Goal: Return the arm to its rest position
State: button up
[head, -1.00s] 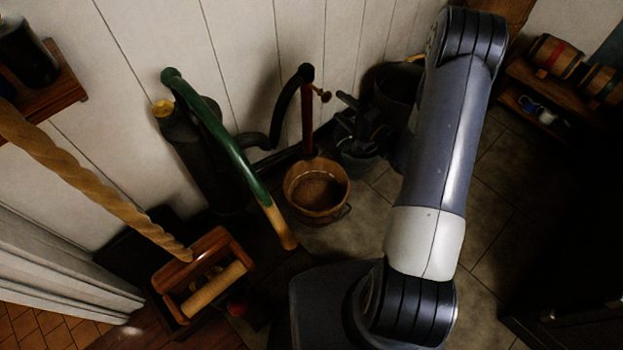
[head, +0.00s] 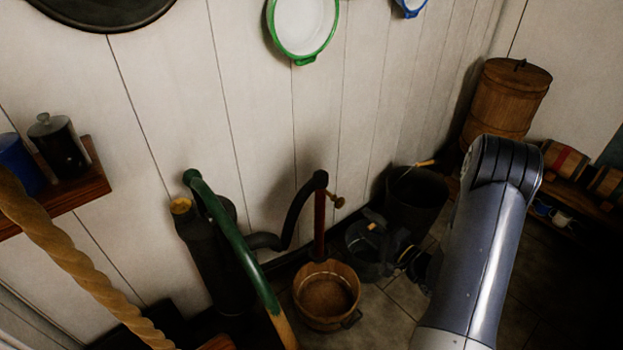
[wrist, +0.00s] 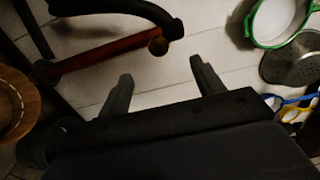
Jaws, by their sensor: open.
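My arm stands at the right of the head view, its dark elbow joint uppermost and its grey link running down out of the bottom edge.
A wooden bucket (head: 326,296) stands on the floor under the dark pump pipe (head: 319,222). A dark pot (head: 417,200) and a wooden barrel (head: 505,100) stand along the wall. A twisted rope (head: 75,262) and a shelf (head: 62,200) are at left. A green-rimmed pan (head: 304,25) hangs above.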

aim_at(342, 206)
jog(key=x, duration=1)
jog(key=shift+s, duration=0.1)
jog(key=shift+w+a+f, duration=0.15)
jog(key=shift+w+f, duration=0.05)
jog(key=shift+f, duration=0.3)
jog(key=shift+r, duration=0.1)
